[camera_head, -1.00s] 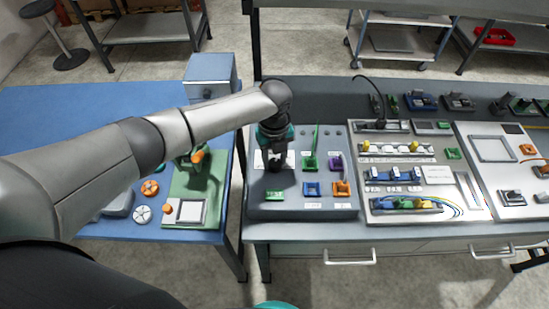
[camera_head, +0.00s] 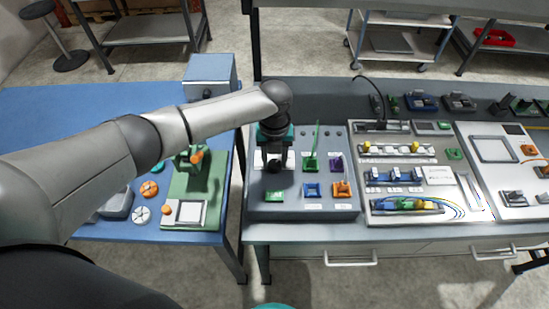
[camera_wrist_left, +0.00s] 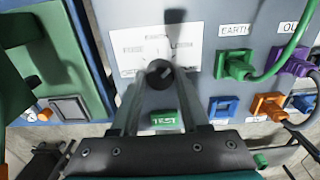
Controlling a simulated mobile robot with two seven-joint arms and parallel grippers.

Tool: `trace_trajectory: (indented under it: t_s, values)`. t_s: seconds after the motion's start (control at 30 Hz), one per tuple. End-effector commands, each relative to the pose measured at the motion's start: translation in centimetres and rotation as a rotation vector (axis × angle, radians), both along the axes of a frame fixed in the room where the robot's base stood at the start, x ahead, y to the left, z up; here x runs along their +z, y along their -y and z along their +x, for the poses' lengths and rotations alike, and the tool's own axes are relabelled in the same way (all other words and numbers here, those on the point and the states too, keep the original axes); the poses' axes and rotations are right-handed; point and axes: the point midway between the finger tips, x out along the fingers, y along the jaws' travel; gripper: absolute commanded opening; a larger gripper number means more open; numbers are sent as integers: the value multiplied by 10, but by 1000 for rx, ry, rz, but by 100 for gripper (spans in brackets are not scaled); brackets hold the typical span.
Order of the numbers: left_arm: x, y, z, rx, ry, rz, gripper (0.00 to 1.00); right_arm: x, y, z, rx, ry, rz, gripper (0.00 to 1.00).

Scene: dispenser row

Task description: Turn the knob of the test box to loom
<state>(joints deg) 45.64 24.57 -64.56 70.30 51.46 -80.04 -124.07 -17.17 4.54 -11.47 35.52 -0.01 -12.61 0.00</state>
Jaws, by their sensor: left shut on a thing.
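The test box (camera_head: 330,207) is a grey panel on the bench, right of the blue table. Its black round knob (camera_wrist_left: 160,73) sits at the lower edge of a white label plate (camera_wrist_left: 187,45). My left gripper (camera_head: 275,165) points down at the box and is shut on the knob, one finger on each side, as the left wrist view (camera_wrist_left: 160,80) shows. The plate's small words are too blurred to read surely, and a shadow crosses them. Which word the knob points to cannot be told.
Beside the knob are a green TEST button (camera_wrist_left: 165,120), a green EARTH plug (camera_wrist_left: 236,66) with a cable, a purple plug (camera_head: 335,164), a blue socket (camera_head: 312,190) and an orange plug (camera_head: 342,189). A green fixture (camera_head: 195,190) stands on the blue table to the left.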

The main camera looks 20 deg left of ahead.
Motion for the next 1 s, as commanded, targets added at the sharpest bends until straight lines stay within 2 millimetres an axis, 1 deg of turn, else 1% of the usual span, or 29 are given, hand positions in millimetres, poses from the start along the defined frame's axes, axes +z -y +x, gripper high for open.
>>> trace_trajectory:
  t_s: [0.13, 0.17, 0.4, 0.67, 0.77, 0.87, 0.97, 1.0]
  values:
    - [1, 1, 0, 0, -1, -2, 0, 0, 0, 0, 0, 0, 0, 53]
    - [1, 1, 0, 0, -1, -2, 47, 0, 0, 0, 0, 0, 0, 53]
    - [0, 1, 0, 1, -1, -1, 74, 0, 0, 0, 0, 0, 0, 53]
    - [1, 0, 0, 2, 0, 0, 75, 0, 0, 0, 0, 0, -1, 53]
    - [5, 0, 0, 2, 0, 0, 75, 0, 1, 0, 0, 0, -1, 53]
    - [17, 0, 1, 1, 2, 0, 75, 1, 1, 0, 0, 0, -1, 53]
    - [36, 0, 2, 1, 4, -1, 75, 2, 1, 0, 0, 0, -1, 53]
    - [46, 0, 2, 0, 6, -2, 75, 2, 1, 0, 0, 0, -1, 53]
